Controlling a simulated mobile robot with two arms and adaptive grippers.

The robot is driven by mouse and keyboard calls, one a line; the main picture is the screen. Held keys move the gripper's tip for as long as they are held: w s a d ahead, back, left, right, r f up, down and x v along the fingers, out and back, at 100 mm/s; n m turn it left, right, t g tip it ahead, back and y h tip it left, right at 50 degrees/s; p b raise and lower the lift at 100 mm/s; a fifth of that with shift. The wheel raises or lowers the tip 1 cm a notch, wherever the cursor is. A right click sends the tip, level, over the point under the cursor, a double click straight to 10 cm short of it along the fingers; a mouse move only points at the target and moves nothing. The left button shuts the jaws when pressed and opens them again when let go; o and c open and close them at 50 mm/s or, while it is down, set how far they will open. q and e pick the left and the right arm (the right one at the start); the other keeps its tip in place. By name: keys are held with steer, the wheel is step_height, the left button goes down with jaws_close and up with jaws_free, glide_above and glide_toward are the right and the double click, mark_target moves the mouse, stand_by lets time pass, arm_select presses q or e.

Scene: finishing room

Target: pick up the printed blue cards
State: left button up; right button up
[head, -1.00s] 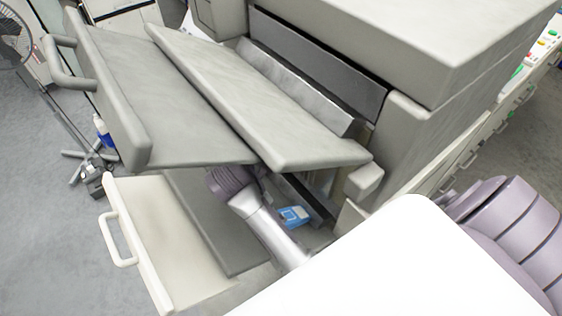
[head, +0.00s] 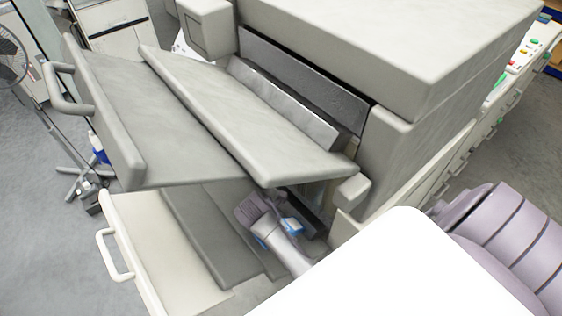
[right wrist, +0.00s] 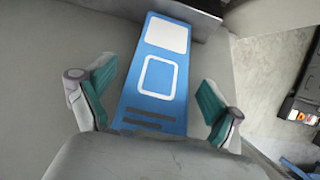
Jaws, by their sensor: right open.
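The printed blue cards (right wrist: 155,75) lie on a grey surface in the right wrist view, showing a white panel, a white outlined square and dark lines. I cannot tell how many cards there are. My right gripper (right wrist: 156,80) is open, its green-padded fingers spread to either side of the cards, with nothing held. In the head view, a small blue and white patch of the cards (head: 292,226) shows beside my arm, low in the machine. The gripper's fingers are hidden there. My left gripper is not in view.
Two sloping grey trays (head: 245,115) overhang the card area from the large grey machine (head: 400,45). A pale drawer front with a handle (head: 150,260) stands out below. A dark metal edge (right wrist: 195,12) borders the cards' far end.

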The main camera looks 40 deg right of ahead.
steer(key=shift+a, duration=0.1)
steer(key=shift+f, duration=0.2)
stand_by(0.4)
steer(key=shift+s, duration=0.1)
steer(key=c, duration=1.4)
